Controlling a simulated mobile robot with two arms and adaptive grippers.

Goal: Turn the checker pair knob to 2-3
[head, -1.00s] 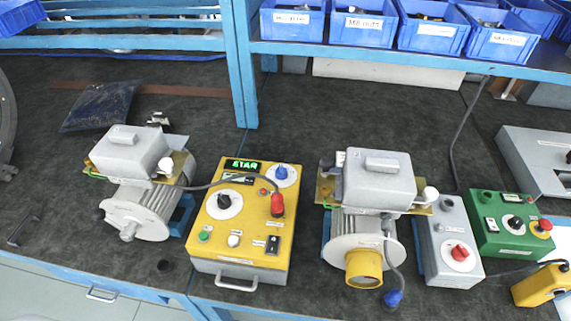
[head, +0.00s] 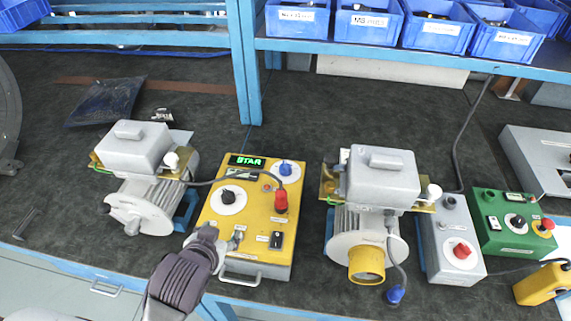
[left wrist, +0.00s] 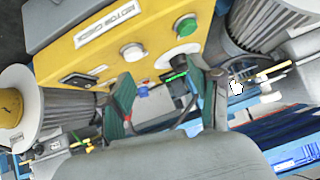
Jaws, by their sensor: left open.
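The yellow checker box (head: 213,256) stands on the bench with a green lit display (head: 247,162). A black knob (head: 228,196) sits on a white dial at its left, and a blue knob (head: 285,169) on another white dial at its upper right. I cannot read which is the pair knob or their settings. My left gripper (head: 225,238) is over the box's lower left, short of the black knob, and hides the buttons there. In the left wrist view my left gripper (left wrist: 168,98) is open and empty, with the checker (left wrist: 110,30) beyond its fingers. My right gripper is out of view.
A grey motor (head: 140,190) stands left of the checker and another (head: 380,185) to its right. A cable with a red plug (head: 281,201) crosses the checker's top. A grey box (head: 453,235) and a green box (head: 495,225) stand farther right.

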